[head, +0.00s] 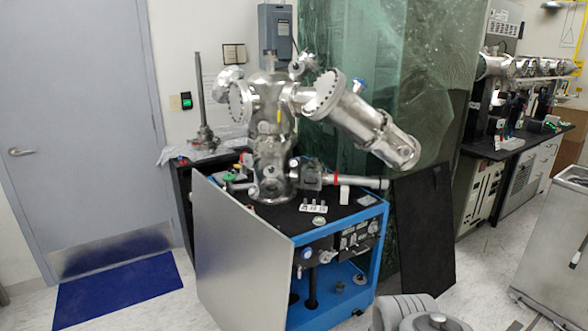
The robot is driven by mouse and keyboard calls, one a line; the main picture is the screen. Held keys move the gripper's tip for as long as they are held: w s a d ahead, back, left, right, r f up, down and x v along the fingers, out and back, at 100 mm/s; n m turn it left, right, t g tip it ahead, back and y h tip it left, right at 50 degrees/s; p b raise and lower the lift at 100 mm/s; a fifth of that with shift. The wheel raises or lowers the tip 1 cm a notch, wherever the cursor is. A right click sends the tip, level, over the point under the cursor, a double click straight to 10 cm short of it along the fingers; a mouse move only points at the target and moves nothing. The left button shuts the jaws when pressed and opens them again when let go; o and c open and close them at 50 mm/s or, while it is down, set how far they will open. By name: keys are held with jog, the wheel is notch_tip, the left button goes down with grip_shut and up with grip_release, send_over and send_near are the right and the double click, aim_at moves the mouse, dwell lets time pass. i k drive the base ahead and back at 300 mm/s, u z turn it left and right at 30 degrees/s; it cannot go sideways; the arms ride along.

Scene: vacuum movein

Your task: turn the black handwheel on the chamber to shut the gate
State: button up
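The steel chamber (272,150) stands upright on the black top of a blue-framed cart, with flanged ports branching off it. A horizontal silver tube (350,180) runs from a block at its lower right side. A small dark disc (384,183) sits at the tube's outer end, seen nearly edge-on. It may be the black handwheel, but it is too small to be sure. The gate is not visible, so I cannot tell whether it is open or shut. My gripper is not in view. Grey rounded parts at the bottom edge look like my own body.
The cart (374,232) has a grey side panel (238,262) angled outward at its left. A black panel (424,225) leans close to its right, near the tube's end. A metal cabinet (553,255) stands at right. A blue mat (118,290) lies by the door. Some floor is clear.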

aim_at(293, 164)
jog(key=z, duration=1.95)
jog(key=k, duration=0.1)
jog(key=u, duration=3.35)
jog(key=i, duration=2.15)
jog(key=z, duration=0.8)
jog(key=i, duration=0.4)
jog(key=z, duration=0.15)
